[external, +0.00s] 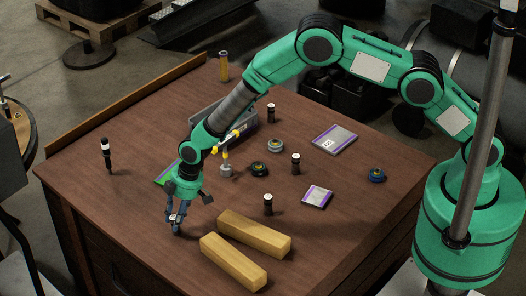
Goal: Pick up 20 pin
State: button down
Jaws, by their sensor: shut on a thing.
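My gripper (176,223) is low over the front left part of the brown table. It is shut on a small dark piece with a pale band, which looks like a pin. The fingers hide most of it, and I cannot read a number on it. I cannot tell whether it touches the table. Similar dark pins with pale tops stand upright at the back (271,113), in the middle (296,163) and nearer the front (268,205).
Two yellow wooden blocks (255,233) (233,262) lie close to the right of my gripper. A black marker-like tool (106,155) stands at left. Round parts (276,146) (259,169) (377,174) and purple-edged cards (335,138) (317,196) lie at right. The left front is clear.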

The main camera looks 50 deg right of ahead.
jog(key=shift+r, duration=0.1)
jog(key=shift+r+p, duration=0.6)
jog(key=shift+r, duration=4.35)
